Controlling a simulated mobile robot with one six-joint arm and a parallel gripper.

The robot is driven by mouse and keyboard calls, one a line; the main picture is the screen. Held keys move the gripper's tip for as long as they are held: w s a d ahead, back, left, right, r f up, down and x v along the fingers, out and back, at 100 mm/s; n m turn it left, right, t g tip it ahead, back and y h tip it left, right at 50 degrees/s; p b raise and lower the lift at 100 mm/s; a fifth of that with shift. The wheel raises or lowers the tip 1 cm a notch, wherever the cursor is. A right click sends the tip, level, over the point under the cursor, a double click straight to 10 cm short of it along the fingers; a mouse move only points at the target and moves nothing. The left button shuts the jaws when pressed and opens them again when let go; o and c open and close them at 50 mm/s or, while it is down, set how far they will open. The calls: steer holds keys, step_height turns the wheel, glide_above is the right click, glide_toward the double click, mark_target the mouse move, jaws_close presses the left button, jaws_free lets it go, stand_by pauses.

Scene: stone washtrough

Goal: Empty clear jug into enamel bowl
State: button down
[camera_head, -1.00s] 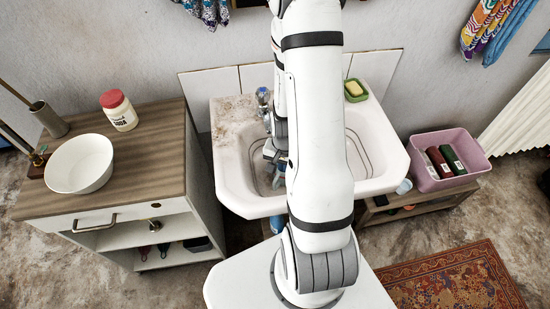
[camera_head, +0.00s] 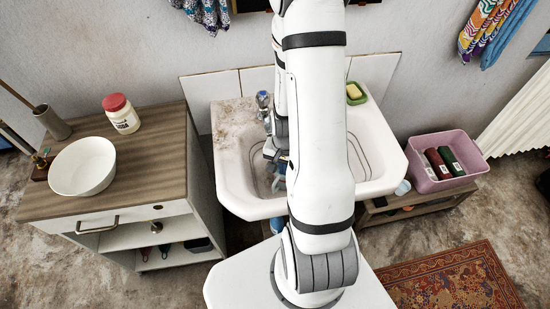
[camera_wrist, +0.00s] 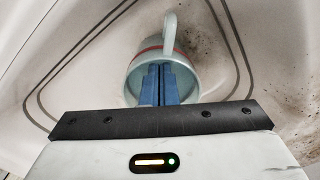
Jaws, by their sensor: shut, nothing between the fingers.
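The white enamel bowl (camera_head: 83,166) stands upright on the wooden top of the cabinet at the left, and looks empty. In the wrist view a pale grey-blue vessel (camera_wrist: 170,45) with a handle and a reddish band is in the sink basin. It may be the clear jug; I cannot tell whether it holds anything. My gripper (camera_wrist: 161,70) is shut and empty, its blue fingers overlapping the vessel's round end in the picture. Contact cannot be told. In the head view my gripper (camera_head: 278,181) is low over the left of the basin; my arm hides much of the sink.
The tap (camera_head: 263,100) stands at the sink's back, close to my arm. A red-lidded jar (camera_head: 122,115) and a metal holder (camera_head: 52,122) share the cabinet top (camera_head: 150,165). A green soap dish (camera_head: 357,94) sits on the sink's back right. A pink crate (camera_head: 440,160) stands farther right.

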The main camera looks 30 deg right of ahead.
step_height(320, 180, up, 8)
steer(key=p, duration=0.5)
steer(key=shift+w+f, duration=0.15)
steer(key=shift+w, duration=0.05)
stand_by(0.4)
steer(key=a+r+n+t, duration=0.1)
steer(key=a+r+n, duration=0.15)
steer(key=r, duration=0.55)
steer(key=a+r+n+t, duration=0.1)
steer(key=a+r+n, duration=0.15)
steer(key=r, duration=0.55)
steer(key=s+a+r+n, duration=0.2)
steer(key=s+r, duration=0.1)
steer(key=r, duration=0.3)
steer(key=s+a+r+n+t, duration=0.1)
steer(key=s+a+r+n, duration=0.1)
steer(key=r, duration=0.4)
steer(key=shift+s+a, duration=0.65)
steer(key=shift+s, duration=0.35)
steer(key=c, duration=2.1)
jaws_free()
steer(key=shift+c, duration=0.2)
